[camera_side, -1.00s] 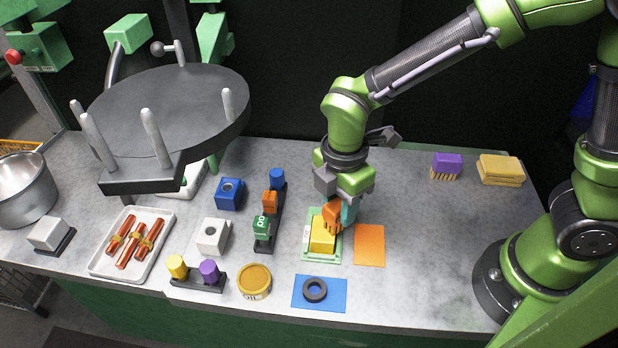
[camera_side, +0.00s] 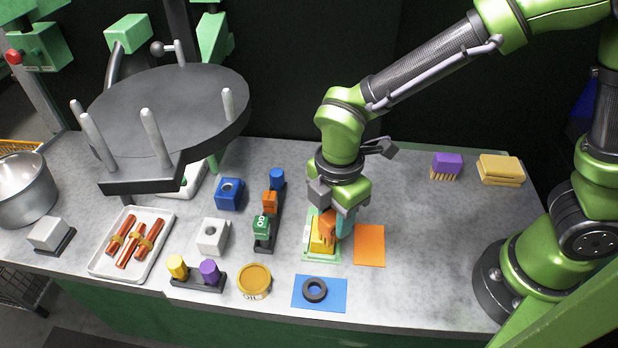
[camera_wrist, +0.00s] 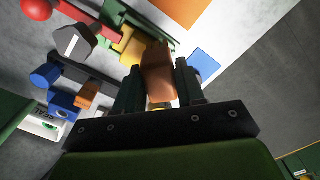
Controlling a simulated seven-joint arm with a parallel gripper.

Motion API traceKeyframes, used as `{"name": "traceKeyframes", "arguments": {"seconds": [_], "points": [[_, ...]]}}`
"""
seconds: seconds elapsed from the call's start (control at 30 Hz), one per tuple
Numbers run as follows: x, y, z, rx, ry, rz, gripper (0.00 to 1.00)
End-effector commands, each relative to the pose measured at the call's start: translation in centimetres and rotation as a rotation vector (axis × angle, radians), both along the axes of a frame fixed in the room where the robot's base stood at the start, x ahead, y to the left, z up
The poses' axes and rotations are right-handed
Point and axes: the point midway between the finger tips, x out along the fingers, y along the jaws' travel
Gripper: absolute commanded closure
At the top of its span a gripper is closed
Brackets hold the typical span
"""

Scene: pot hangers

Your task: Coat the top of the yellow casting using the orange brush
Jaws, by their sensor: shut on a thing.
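My gripper (camera_side: 338,222) is shut on the orange brush (camera_side: 329,222), which also shows between the fingers in the wrist view (camera_wrist: 158,72). The yellow casting (camera_side: 318,243) sits on a light green mat (camera_side: 310,255) under my gripper. The brush's lower end is over the casting's upper right part and appears to touch it; the exact contact is hard to tell. The wrist view shows the casting (camera_wrist: 130,44) partly hidden behind the brush.
An orange mat (camera_side: 369,246) lies right of the casting. A blue mat with a dark ring (camera_side: 315,290) and a round tin (camera_side: 254,281) lie in front. A rack with coloured pieces (camera_side: 262,226) stands left. A purple brush (camera_side: 446,165) and yellow sponge (camera_side: 501,170) lie back right.

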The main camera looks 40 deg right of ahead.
Motion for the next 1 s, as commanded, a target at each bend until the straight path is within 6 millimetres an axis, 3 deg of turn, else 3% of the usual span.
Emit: {"name": "traceKeyframes", "arguments": {"seconds": [0.07,0.57,1.0], "points": [[-0.6,-0.6,0.0,-0.001,0.002,-0.002,0.9],[2.9,2.9,-0.1,-0.001,0.0,0.001,0.9],[-0.1,-0.1,0.0,-0.001,0.002,-0.001,0.9]]}}
